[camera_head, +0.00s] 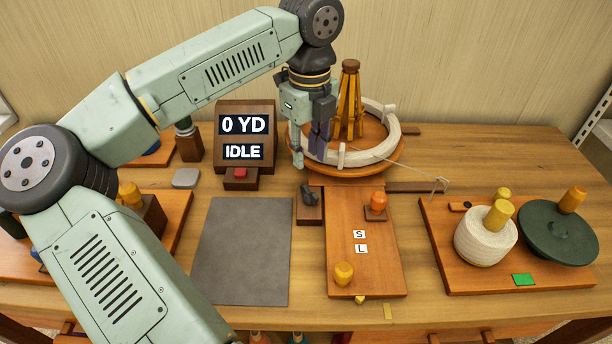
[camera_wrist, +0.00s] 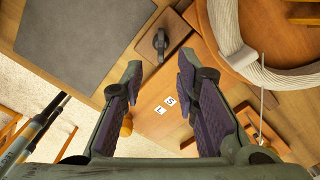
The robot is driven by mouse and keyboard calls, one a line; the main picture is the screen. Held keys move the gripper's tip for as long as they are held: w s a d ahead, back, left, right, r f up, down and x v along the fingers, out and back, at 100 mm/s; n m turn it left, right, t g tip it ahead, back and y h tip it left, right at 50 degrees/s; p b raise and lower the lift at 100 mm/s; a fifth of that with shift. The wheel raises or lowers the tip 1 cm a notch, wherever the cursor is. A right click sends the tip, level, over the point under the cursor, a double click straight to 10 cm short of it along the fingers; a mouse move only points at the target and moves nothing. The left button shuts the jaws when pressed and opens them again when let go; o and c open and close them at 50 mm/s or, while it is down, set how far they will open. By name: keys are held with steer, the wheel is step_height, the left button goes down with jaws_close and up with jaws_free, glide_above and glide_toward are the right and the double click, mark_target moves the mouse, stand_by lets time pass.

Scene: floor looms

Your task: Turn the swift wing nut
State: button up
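The swift (camera_head: 390,158) is a round wooden stand with a ring of cream yarn and upright posts, at the back centre of the table. A dark knob that looks like the wing nut (camera_head: 309,194) stands on a small wooden block (camera_head: 309,212) in front of it. In the wrist view the dark knob (camera_wrist: 160,41) lies beyond my fingertips, in line with the gap between them. My gripper (camera_head: 309,158) is open and empty, above and behind the knob in the head view and in front of the yarn ring. Its fingers are spread in the wrist view (camera_wrist: 160,68).
A wooden board (camera_head: 370,262) with an orange knob, a yellow knob and S and L labels lies right of the block. A grey mat (camera_head: 240,250) is to the left. A display reading 0 YD, IDLE (camera_head: 244,140) stands behind. A yarn ball (camera_head: 485,240) sits on the right board.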

mark_target(309, 192)
step_height(309, 192, down, 10)
steer(key=shift+s+d+f+p, duration=0.1)
steer(key=shift+p, duration=1)
steer(key=shift+c, duration=0.3)
jaws_close()
